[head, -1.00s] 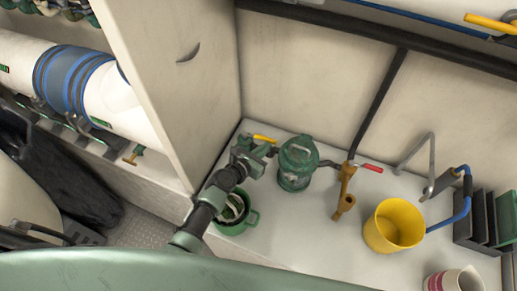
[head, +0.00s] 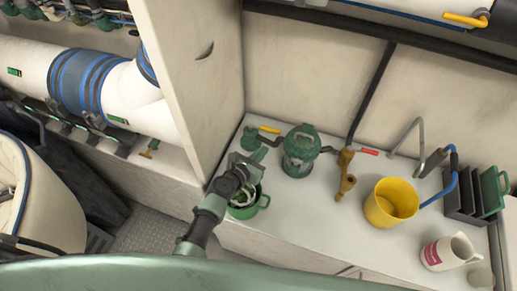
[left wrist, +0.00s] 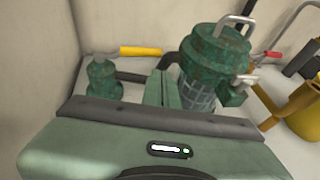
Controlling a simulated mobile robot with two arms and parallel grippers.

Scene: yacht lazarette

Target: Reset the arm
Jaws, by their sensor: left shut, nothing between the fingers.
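My left arm comes up from the bottom of the head view. Its gripper (head: 259,154) is shut and empty, above the white counter (head: 300,215). It is left of the green strainer (head: 301,150) and just in front of the green valve (head: 251,137). My wrist partly hides a green pot (head: 263,203) with pale coiled stuff in it. In the left wrist view the closed fingers (left wrist: 161,88) show between the valve (left wrist: 104,80) and the strainer (left wrist: 214,62), with nothing between them. My right gripper is not in view.
The valve has a yellow handle (head: 271,130). Right of the strainer are a brass valve (head: 346,175), a yellow bucket (head: 391,203), a white jug (head: 449,251) and a dark rack (head: 466,197). A cabinet panel (head: 197,75) rises at left. The counter's front middle is clear.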

